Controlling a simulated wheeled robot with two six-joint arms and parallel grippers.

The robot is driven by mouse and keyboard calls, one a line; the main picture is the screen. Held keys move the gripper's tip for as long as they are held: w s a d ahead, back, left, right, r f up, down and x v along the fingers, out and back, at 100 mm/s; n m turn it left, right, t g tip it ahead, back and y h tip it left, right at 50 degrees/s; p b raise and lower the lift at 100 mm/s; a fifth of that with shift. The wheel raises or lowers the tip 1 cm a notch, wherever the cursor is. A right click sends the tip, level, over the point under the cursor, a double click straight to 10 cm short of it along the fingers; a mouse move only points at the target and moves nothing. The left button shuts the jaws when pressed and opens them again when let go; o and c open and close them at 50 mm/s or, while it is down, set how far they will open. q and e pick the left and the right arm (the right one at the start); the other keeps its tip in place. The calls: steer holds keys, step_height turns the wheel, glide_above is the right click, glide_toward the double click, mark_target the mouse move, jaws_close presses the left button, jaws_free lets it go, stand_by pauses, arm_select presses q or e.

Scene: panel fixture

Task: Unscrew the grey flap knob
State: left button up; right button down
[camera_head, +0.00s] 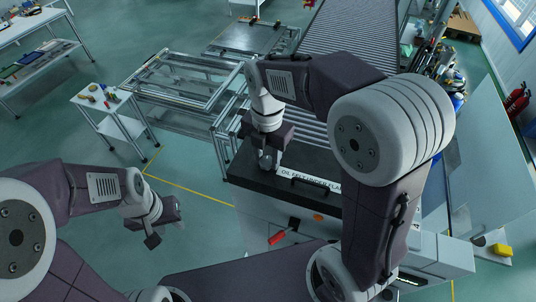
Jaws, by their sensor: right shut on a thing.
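The grey flap knob (265,164) sits on the dark flap (250,177) of the panel fixture, near its left end. My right gripper (267,160) comes down on it from above and is shut on it; the fingers hide much of the knob. My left gripper (166,231) hangs over the floor at the lower left, well apart from the fixture. Its fingers look spread, with nothing between them.
The flap has a black handle (315,190) and a white label (312,182), partly hidden by my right arm. A red-handled part (278,238) sticks out of the fixture's front. A small white table (116,118) stands at the left. The floor between is clear.

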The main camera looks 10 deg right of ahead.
mark_target(266, 162)
steer(key=shift+s+f, duration=0.15)
steer(key=c, duration=0.9)
jaws_free()
steer(key=shift+a, duration=0.2)
steer(key=shift+r, duration=0.25)
steer(key=shift+r, duration=0.35)
step_height(266, 162, up, 8)
steer(key=shift+b, duration=0.45)
